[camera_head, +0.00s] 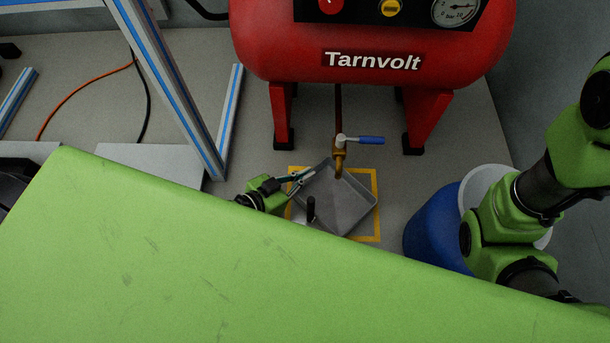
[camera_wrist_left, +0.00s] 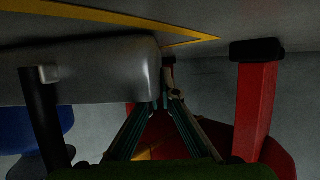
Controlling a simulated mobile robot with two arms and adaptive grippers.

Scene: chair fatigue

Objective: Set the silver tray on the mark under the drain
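The silver tray (camera_head: 343,205) is a shallow grey square under the brass drain (camera_head: 340,162), turned diagonally over the yellow square mark (camera_head: 376,228). In the left wrist view, the fingers (camera_wrist_left: 166,100) converge beside the tray wall (camera_wrist_left: 110,72); whether the tray touches the floor is unclear. My right gripper is not in view.
The red Tarnvolt tank (camera_head: 372,62) stands above on red legs (camera_head: 428,118), with a blue valve lever (camera_head: 369,140) over the tray. A blue bin (camera_head: 432,227) stands right. Blue-striped rails (camera_head: 165,85) rise left. A large green panel (camera_head: 200,260) covers the foreground.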

